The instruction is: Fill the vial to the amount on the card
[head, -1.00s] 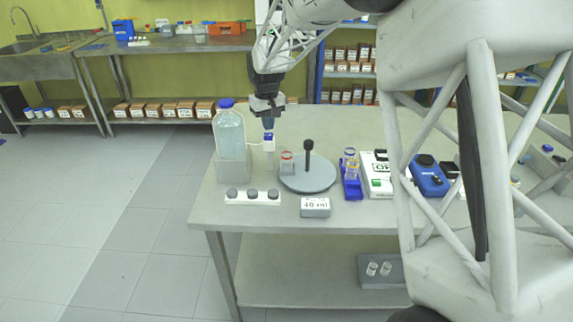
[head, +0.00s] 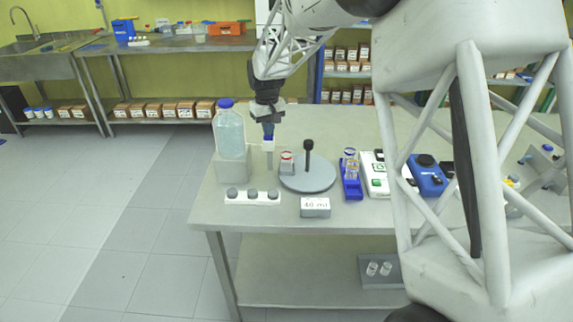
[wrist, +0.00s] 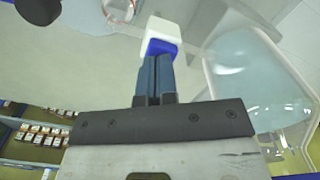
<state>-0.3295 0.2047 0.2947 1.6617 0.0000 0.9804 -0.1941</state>
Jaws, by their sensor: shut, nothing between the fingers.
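My gripper (head: 268,130) is shut and empty, pointing down onto the blue-and-white head of a dispenser (head: 268,142) beside the large bottle. In the wrist view the shut fingers (wrist: 154,75) meet the blue part of the dispenser head (wrist: 160,38); they look close to it or touching. The bottle (head: 229,133) has a blue cap and clear liquid and stands in a grey holder. A small red-rimmed glass vial (head: 287,162) stands under the spout side, at the left edge of a round grey plate (head: 318,182). The card (head: 315,206) reads 40 ml. The vial's liquid level is too small to tell.
A black post (head: 308,155) rises from the round plate. A white strip with several grey knobs (head: 253,195) lies at the front. A blue rack with glassware (head: 351,178), a white device (head: 377,180) and a blue device (head: 429,178) stand right.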

